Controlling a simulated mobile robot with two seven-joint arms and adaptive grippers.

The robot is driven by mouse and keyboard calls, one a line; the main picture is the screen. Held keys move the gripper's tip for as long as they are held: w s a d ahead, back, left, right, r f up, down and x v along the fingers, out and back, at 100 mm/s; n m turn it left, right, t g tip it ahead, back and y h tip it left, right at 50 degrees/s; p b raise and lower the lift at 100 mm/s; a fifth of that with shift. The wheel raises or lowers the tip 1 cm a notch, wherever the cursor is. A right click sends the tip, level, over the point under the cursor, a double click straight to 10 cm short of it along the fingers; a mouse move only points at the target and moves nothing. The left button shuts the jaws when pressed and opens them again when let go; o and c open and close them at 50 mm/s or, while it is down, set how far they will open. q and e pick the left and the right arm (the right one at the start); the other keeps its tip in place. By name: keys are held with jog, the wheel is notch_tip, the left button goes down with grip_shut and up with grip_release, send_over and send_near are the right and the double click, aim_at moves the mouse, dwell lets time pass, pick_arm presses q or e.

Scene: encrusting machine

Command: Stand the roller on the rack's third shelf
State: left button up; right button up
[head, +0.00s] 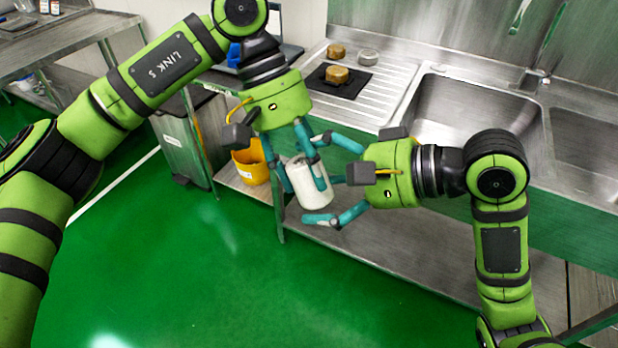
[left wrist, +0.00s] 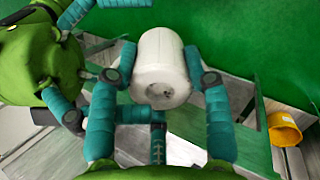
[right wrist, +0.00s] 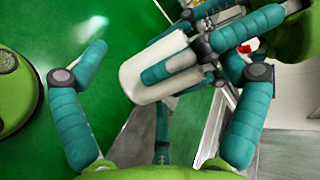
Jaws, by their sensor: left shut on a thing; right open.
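The roller, a white cylinder (head: 309,190), hangs tilted in the air in front of the sink counter. My left gripper (head: 302,165) is shut on it from above, with teal fingers on both sides. In the left wrist view the roller (left wrist: 162,55) sits between the fingers, its round end with a small hole facing the camera. My right gripper (head: 322,180) is open beside the roller, its fingers spread above and below it. In the right wrist view the roller (right wrist: 140,75) lies ahead between the open fingers, partly covered by a left finger. I cannot identify the rack for sure.
A steel sink counter (head: 400,100) runs behind the grippers, with a black mat (head: 350,88) and round moulds on it. A yellow bucket (head: 250,165) stands on its lower shelf. A steel table (head: 70,42) is at the upper left. Green floor in front is clear.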

jog(key=shift+x, duration=1.15)
pick_arm(q)
jog(key=shift+d, duration=0.1)
pick_arm(e)
jog(key=c, duration=1.5)
pick_arm(q)
jog(key=o, duration=1.3)
jog(key=shift+r, duration=0.1)
pick_arm(e)
jog(key=shift+c, duration=0.2)
pick_arm(q)
jog(key=shift+o, duration=0.2)
